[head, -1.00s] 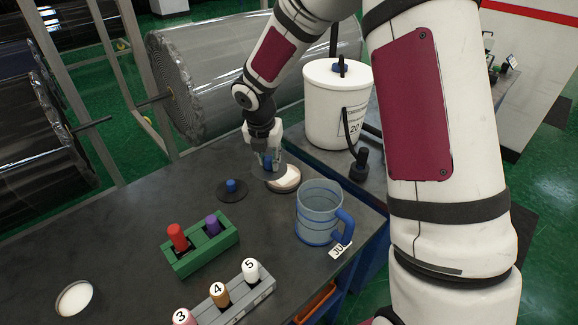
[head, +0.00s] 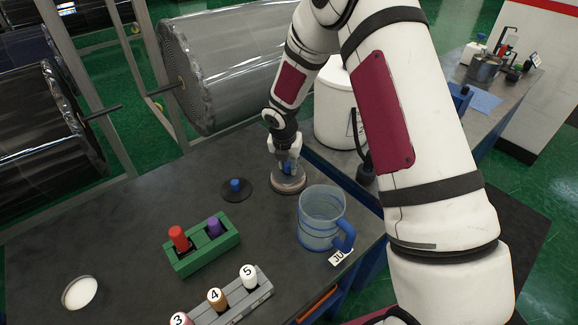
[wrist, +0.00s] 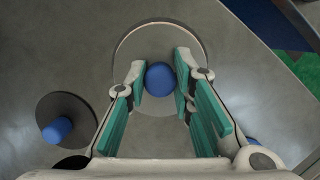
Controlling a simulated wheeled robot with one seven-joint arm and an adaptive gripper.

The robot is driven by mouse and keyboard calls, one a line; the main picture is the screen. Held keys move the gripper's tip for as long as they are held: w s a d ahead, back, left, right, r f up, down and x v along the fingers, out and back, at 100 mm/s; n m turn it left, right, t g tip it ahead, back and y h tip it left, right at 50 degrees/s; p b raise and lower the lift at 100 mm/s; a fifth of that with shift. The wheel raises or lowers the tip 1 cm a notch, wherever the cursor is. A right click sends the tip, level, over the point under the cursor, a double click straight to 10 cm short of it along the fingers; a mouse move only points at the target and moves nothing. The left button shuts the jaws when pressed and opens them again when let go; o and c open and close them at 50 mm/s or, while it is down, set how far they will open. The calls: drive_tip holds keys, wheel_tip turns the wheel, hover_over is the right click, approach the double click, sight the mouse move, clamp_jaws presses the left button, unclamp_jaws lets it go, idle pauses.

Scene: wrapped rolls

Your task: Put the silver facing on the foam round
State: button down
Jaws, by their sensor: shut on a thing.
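The silver facing is a thin grey disc (head: 290,181) with a blue knob (wrist: 160,78) standing up from its middle. My gripper (head: 287,166) is shut on this knob, with a finger pad on each side of it in the wrist view (wrist: 160,80). The facing lies over the foam round (head: 289,190), of which only a pale edge shows below it in the head view. They look closely lined up. I cannot tell whether the facing touches the foam or is just above it.
A dark disc with a blue knob (head: 236,186) lies to the left. A clear jug (head: 322,218) stands close in front on the right. A green block (head: 203,246), a grey numbered rack (head: 236,303) and a pale round (head: 80,292) are nearer. A white bucket (head: 334,110) stands behind.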

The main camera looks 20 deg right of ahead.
drive_tip(key=shift+f, duration=0.5)
drive_tip(key=shift+f, duration=0.2)
drive_tip(key=c, duration=1.4)
unclamp_jaws()
drive_tip(key=shift+r, duration=0.1)
